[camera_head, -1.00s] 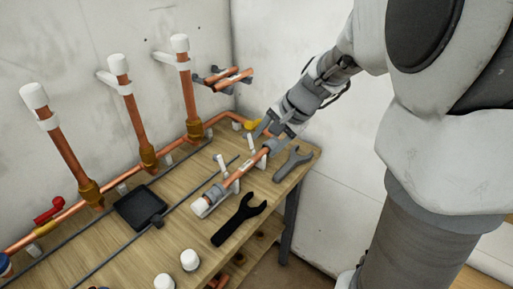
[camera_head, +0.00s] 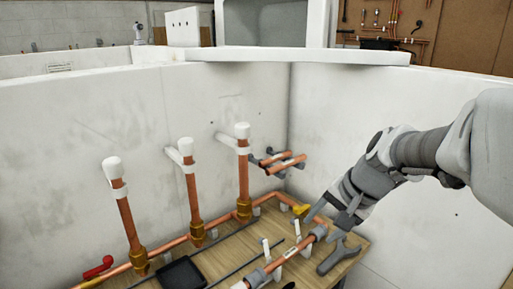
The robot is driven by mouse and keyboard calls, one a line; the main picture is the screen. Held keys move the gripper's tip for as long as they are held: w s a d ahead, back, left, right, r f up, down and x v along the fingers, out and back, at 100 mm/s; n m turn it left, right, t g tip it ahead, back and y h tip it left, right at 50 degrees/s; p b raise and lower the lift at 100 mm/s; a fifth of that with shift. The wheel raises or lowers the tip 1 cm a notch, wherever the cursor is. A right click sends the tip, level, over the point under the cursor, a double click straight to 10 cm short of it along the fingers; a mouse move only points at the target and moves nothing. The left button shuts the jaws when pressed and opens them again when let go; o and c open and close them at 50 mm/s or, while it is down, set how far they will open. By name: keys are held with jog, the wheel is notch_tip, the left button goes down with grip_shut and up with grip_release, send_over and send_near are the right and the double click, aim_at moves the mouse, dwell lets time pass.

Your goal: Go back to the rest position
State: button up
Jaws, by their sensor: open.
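My gripper (camera_head: 328,214) is at the lower right of the head view, at the end of my arm, which reaches in from the right edge. Its fingers are apart and point down to the left over the bench. A copper pipe piece with grey end fittings (camera_head: 291,256) lies on white clips just below and left of the fingers. I cannot tell whether the fingers touch it; nothing shows held between them.
The wooden bench (camera_head: 225,258) stands in a white-walled corner. Upright copper pipes with white caps (camera_head: 243,175) rise along the left wall. Short copper pipes (camera_head: 285,164) sit on wall brackets near the corner. A black tray (camera_head: 182,274) lies at the front.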

jog(key=s+a+r+n+h+p, duration=0.1)
jog(key=s+r+n+p, duration=0.2)
jog(key=s, duration=0.4)
jog(key=s+a+r+n+t+h+p, duration=0.1)
jog(key=s+a+r+n+h+p, duration=0.1)
jog(key=s+r+n, duration=0.3)
jog(key=s+r+p, duration=0.1)
jog(key=s, duration=0.2)
jog(key=shift+s+a+r, duration=0.25)
jog(key=shift+r, duration=0.05)
